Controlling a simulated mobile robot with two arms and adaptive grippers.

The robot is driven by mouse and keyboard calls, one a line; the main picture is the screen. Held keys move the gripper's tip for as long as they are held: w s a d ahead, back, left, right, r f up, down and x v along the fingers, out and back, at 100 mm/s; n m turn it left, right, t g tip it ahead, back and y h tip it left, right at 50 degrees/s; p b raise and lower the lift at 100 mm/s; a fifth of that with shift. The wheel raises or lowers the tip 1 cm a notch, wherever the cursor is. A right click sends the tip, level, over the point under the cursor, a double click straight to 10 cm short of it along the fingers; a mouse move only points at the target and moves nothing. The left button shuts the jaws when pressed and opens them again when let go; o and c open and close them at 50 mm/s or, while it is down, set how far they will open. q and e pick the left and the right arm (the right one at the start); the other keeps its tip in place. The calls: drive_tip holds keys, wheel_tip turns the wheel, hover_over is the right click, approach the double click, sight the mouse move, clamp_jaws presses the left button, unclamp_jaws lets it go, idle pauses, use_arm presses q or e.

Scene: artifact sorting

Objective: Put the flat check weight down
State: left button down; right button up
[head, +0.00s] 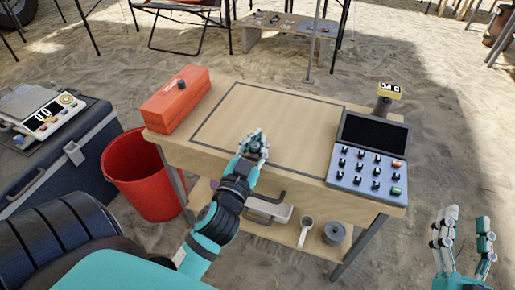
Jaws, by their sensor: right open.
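My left gripper (255,146) is low over the table, at the front part of the outlined rectangle on its top. A small dark shape shows among its fingers. I cannot tell whether this is the flat check weight or part of the hand, or whether the fingers are closed on it. No flat check weight shows clearly on the tabletop. My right gripper (463,238) is open and empty, with fingers up, to the right of the table and clear of it.
The wooden table (220,115) bears a red-orange box (176,99) at left and a console with buttons (368,158) at right. Its lower shelf holds a mug (305,231) and a dark round object (334,232). A red bucket (140,178) and grey case (60,150) stand left.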

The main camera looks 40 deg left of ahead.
use_arm(q)
drive_tip(key=shift+f, duration=0.65)
use_arm(e)
drive_tip(key=shift+s+r+t+y, duration=0.3)
drive_tip(key=shift+r+t, duration=0.15)
drive_tip(key=shift+r, duration=0.3)
drive_tip(key=shift+s+r+t+y, duration=0.25)
drive_tip(key=shift+r+t, duration=0.2)
drive_tip(key=shift+r, duration=0.3)
use_arm(q)
drive_tip(key=shift+f, duration=0.1)
use_arm(e)
drive_tip(key=shift+s, duration=0.1)
use_arm(q)
drive_tip(key=shift+f+b, duration=0.1)
drive_tip(key=shift+b, duration=0.2)
drive_tip(key=c, duration=1.5)
unclamp_jaws()
use_arm(e)
drive_tip(key=shift+s+r+t, duration=0.15)
drive_tip(key=shift+r+t, duration=0.15)
